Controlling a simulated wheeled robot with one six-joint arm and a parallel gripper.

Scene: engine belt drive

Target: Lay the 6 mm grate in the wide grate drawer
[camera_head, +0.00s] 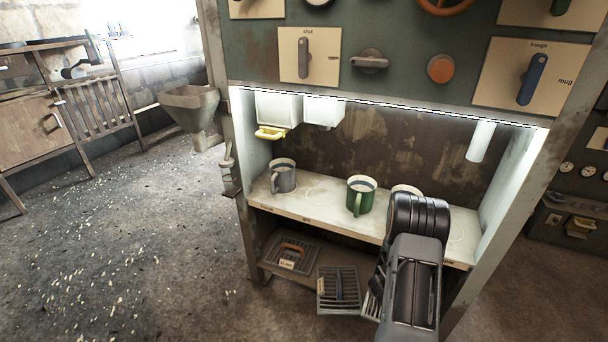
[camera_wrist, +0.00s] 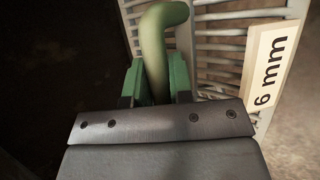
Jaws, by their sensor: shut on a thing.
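In the wrist view my gripper (camera_wrist: 157,82), with green fingers, is shut on the upright greenish handle (camera_wrist: 160,35) of a pale slatted grate (camera_wrist: 220,45). The grate carries a cream tag reading "6 mm" (camera_wrist: 270,75). In the head view, a slatted grate (camera_head: 371,304) shows partly beside my arm on the lower shelf and appears to be this one. My fingers are hidden there behind the arm. Two pale box-like units, one with a yellow handle (camera_head: 278,107) and one plain (camera_head: 322,110), hang under the panel. I cannot tell which, if either, is the wide grate drawer.
Two other grates, one with a cream tag (camera_head: 295,254) and one with a dark handle (camera_head: 338,290), lie on the lower shelf. A grey mug (camera_head: 285,180) and a green mug (camera_head: 358,198) stand on the lit counter (camera_head: 318,206). The floor at left is open.

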